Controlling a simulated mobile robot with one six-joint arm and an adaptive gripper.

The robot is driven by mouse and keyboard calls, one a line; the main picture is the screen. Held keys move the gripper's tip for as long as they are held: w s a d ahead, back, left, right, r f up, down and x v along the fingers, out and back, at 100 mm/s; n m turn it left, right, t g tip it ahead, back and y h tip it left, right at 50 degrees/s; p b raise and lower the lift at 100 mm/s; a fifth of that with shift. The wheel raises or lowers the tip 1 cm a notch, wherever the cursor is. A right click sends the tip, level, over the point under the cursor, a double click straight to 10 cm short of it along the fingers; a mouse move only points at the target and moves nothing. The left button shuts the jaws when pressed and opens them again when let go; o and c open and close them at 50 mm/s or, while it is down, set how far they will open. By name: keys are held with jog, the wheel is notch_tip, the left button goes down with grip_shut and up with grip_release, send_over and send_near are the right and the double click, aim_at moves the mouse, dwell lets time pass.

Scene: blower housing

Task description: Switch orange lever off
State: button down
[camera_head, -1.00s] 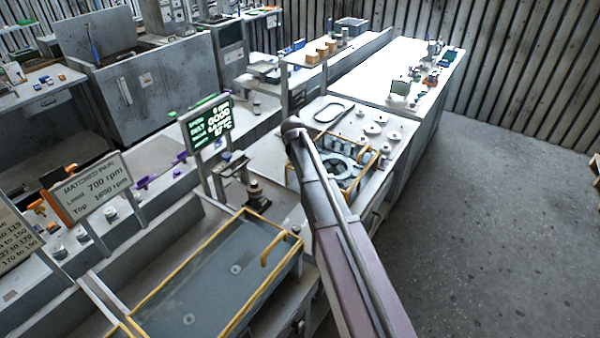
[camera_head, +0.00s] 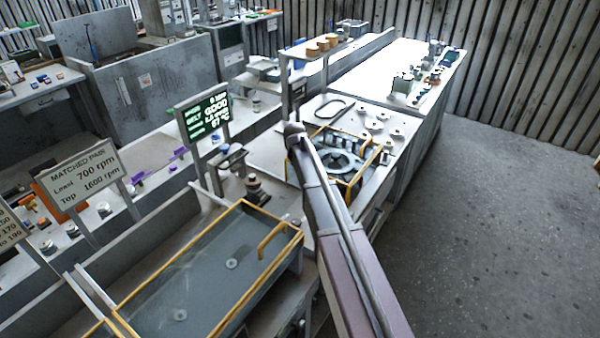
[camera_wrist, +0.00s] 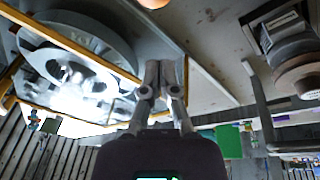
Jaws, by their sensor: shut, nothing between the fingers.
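I cannot pick out the orange lever for certain. In the head view my arm hides the gripper's fingers.
A yellow-railed tank (camera_head: 190,285) lies left of my arm. Purple pieces (camera_head: 178,153) are behind. Open floor (camera_head: 500,230) is at right.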

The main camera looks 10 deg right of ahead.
jog(key=shift+s+d+f+b, duration=0.1)
jog(key=shift+s+f+b, duration=0.25)
jog(key=shift+s, duration=0.55)
jog(key=shift+s+d+f+b, duration=0.15)
jog(key=shift+s+f, duration=0.3)
jog(key=shift+s, duration=0.4)
jog(key=shift+a, duration=0.1)
jog(key=shift+s+a+r, duration=0.1)
jog(key=shift+s+a, duration=0.05)
jog(key=shift+a, duration=0.1)
